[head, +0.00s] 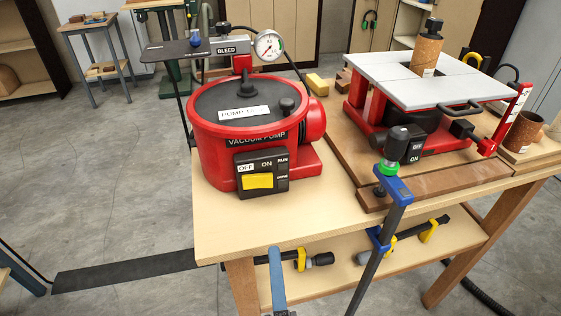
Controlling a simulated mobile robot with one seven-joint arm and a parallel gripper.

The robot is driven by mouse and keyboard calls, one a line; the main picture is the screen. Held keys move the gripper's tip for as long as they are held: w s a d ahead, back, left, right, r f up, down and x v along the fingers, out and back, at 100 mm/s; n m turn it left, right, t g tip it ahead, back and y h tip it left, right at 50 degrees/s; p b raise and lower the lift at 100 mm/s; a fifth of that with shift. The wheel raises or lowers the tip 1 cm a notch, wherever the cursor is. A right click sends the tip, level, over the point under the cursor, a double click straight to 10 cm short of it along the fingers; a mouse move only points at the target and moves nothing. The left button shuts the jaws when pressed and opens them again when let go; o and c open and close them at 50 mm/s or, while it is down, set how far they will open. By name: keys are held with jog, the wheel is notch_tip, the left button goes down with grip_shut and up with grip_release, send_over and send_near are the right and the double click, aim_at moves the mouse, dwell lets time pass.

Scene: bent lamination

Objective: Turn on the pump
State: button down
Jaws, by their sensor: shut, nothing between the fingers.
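The vacuum pump (215,150) is a red round pot with a dark lid, standing on the left end of the wooden workbench. A black switch box (277,186) is on its front, marked OFF, ON and RUN. A yellow paddle (258,181) sits on the left of the box, below the white OFF label (246,167). Small lamps or marks by RUN are too small to read. A round gauge (269,46) and a BLEED fitting (230,46) stand above the lid. My gripper is not in view.
A bar clamp with blue jaws (394,188) stands upright at the bench's front edge, right of the pump. A red machine with a grey table (425,79) and its own OFF/ON switch (415,151) stands at right. Bare bench top (285,222) lies before the pump.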

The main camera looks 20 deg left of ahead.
aim_at(271, 183)
jog(key=shift+d+r+m+p, duration=0.2)
jog(key=shift+r+m+p, duration=0.2)
jog(key=shift+p, duration=0.1)
jog(key=shift+s, duration=0.1)
jog(key=p+x, duration=0.4)
jog(key=x, duration=0.9)
jog(key=shift+w+a+f, duration=0.1)
jog(key=shift+w+a, duration=0.05)
jog(key=shift+w, duration=0.35)
jog(key=shift+w, duration=0.35)
